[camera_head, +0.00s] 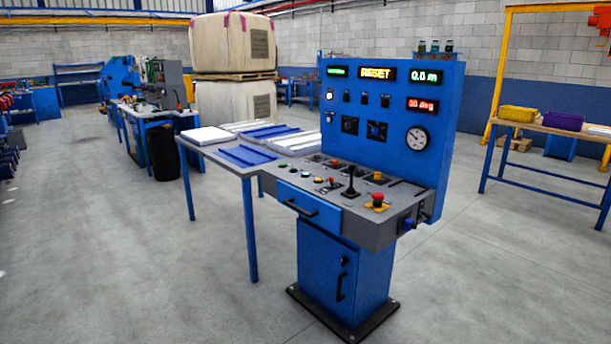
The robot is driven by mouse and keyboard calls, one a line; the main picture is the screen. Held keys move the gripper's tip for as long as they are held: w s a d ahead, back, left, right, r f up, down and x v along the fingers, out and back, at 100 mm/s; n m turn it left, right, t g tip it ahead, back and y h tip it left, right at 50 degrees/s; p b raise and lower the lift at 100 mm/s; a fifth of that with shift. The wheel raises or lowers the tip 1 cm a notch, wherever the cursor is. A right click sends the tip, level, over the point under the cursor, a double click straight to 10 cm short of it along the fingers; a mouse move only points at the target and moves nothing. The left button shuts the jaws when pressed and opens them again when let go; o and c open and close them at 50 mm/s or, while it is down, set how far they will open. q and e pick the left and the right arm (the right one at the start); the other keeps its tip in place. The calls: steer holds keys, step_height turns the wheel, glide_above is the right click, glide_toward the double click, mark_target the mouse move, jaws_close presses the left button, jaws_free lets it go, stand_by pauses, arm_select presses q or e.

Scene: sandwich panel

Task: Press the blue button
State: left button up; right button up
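A blue control console (345,265) stands right of the middle, with a grey sloping desk (300,188) and an upright blue panel (395,95). Small round buttons (307,174) sit on the desk's left part; they are too small to tell surely which one is blue. A red mushroom button (377,198) on a yellow base is at the desk's front right. A black joystick (350,182) stands behind it. A small blue part (408,224) shows on the desk's right side. Neither of my grippers is in view.
A side table (248,225) with white and blue panels adjoins the console's left. The panel shows lit displays, one reading RESET (376,73), and a round gauge (417,138). A workbench (545,172) with bins stands at right. The grey floor (130,270) in front is clear.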

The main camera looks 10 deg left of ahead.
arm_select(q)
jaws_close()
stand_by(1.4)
